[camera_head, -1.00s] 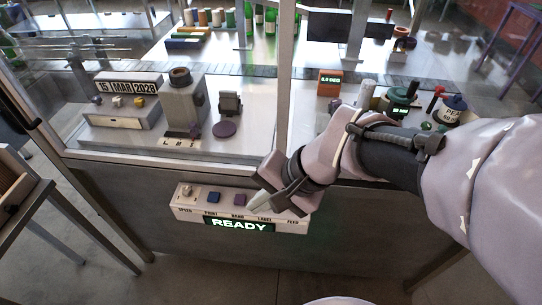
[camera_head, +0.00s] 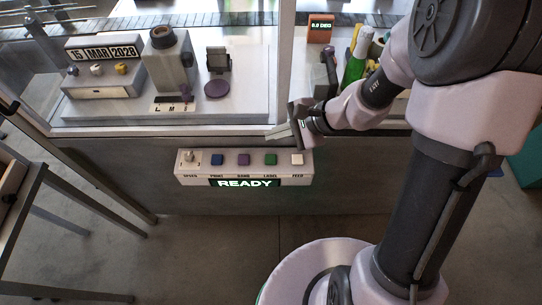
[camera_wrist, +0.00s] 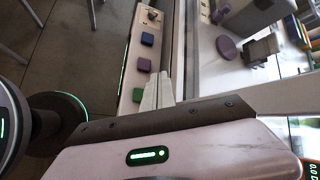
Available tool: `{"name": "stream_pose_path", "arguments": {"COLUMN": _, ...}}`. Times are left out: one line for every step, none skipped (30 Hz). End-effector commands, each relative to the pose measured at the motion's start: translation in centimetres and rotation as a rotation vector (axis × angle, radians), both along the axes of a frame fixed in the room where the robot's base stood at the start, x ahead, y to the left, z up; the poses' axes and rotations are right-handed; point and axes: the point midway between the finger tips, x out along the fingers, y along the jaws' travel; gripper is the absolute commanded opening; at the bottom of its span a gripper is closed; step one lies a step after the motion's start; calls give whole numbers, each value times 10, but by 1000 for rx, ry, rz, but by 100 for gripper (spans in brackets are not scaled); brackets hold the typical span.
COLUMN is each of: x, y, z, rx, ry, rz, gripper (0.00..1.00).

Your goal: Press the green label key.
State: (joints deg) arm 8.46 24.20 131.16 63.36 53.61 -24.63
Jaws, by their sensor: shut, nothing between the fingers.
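The green label key (camera_head: 270,159) sits on the top of the control box (camera_head: 178,170), between the purple key (camera_head: 243,159) and the white feed key (camera_head: 297,159). It also shows in the wrist view (camera_wrist: 138,95), left of my fingertips. My gripper (camera_head: 275,134) is shut and empty. In the head view its fingers show above the green key, near the bench's front edge, pointing left; they look apart from the key. In the wrist view the shut pale fingers (camera_wrist: 158,92) hide the panel beyond the green key.
The box also bears a speed knob (camera_head: 189,157), a blue key (camera_head: 217,160) and a lit READY display (camera_head: 247,183). Open floor lies in front.

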Motion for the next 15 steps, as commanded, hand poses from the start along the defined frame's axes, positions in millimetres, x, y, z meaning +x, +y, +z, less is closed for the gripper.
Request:
{"name": "stream_pose_path", "arguments": {"x": 0, "y": 0, "z": -6, "rx": 0, "ry": 1, "rz": -1, "gripper": 0}}
{"name": "stream_pose_path", "arguments": {"x": 0, "y": 0, "z": -9, "rx": 0, "ry": 1, "rz": -1, "gripper": 0}}
{"name": "stream_pose_path", "arguments": {"x": 0, "y": 0, "z": -13, "rx": 0, "ry": 1, "rz": 0, "gripper": 0}}
{"name": "stream_pose_path", "arguments": {"x": 0, "y": 0, "z": -17, "rx": 0, "ry": 1, "rz": 0, "gripper": 0}}
{"name": "stream_pose_path", "arguments": {"x": 0, "y": 0, "z": -21, "rx": 1, "ry": 2, "rz": 0, "gripper": 0}}
{"name": "stream_pose_path", "arguments": {"x": 0, "y": 0, "z": -27, "rx": 1, "ry": 2, "rz": 0, "gripper": 0}}
{"name": "stream_pose_path", "arguments": {"x": 0, "y": 0, "z": -31, "rx": 0, "ry": 2, "rz": 1, "gripper": 0}}
{"name": "stream_pose_path", "arguments": {"x": 0, "y": 0, "z": -36, "rx": 0, "ry": 2, "rz": 1, "gripper": 0}}
{"name": "stream_pose_path", "arguments": {"x": 0, "y": 0, "z": -42, "rx": 1, "ry": 2, "rz": 0, "gripper": 0}}
{"name": "stream_pose_path", "arguments": {"x": 0, "y": 0, "z": -47, "rx": 1, "ry": 2, "rz": 0, "gripper": 0}}
{"name": "stream_pose_path", "arguments": {"x": 0, "y": 0, "z": -51, "rx": 1, "ry": 2, "rz": 0, "gripper": 0}}
{"name": "stream_pose_path", "arguments": {"x": 0, "y": 0, "z": -57, "rx": 1, "ry": 2, "rz": 0, "gripper": 0}}
{"name": "stream_pose_path", "arguments": {"x": 0, "y": 0, "z": -62, "rx": 1, "ry": 2, "rz": 0, "gripper": 0}}
{"name": "stream_pose_path", "arguments": {"x": 0, "y": 0, "z": -67, "rx": 0, "ry": 1, "rz": 1, "gripper": 0}}
{"name": "stream_pose_path", "arguments": {"x": 0, "y": 0, "z": -73, "rx": 0, "ry": 0, "rz": 0, "gripper": 0}}
